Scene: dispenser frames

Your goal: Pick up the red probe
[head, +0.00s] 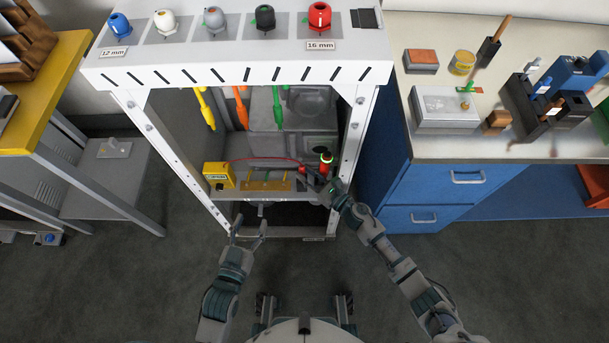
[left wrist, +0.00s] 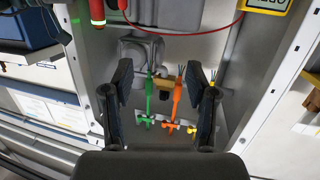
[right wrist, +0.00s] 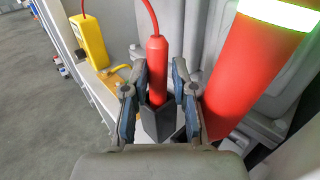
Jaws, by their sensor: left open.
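The red probe (right wrist: 157,70) stands upright in a dark holder (right wrist: 160,122) in the right wrist view, with a red cable from its top. In the head view the probe (head: 308,170) is small beside my right gripper (head: 318,178). The fingers of my right gripper (right wrist: 160,85) stand close on both sides of the probe, partly closed. A narrow gap seems to show on the right, so I cannot tell whether they grip it. My left gripper (head: 249,230) is open and empty in front of the frame, low down; its spread fingers also show in the left wrist view (left wrist: 159,90).
A yellow meter (head: 219,175) sits left on the shelf, with the red cable running from it. A thick red cylinder with a glowing green band (right wrist: 245,75) stands close right of the probe. Yellow, orange (head: 240,105) and green tools hang above. White frame posts (head: 352,130) border the opening.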

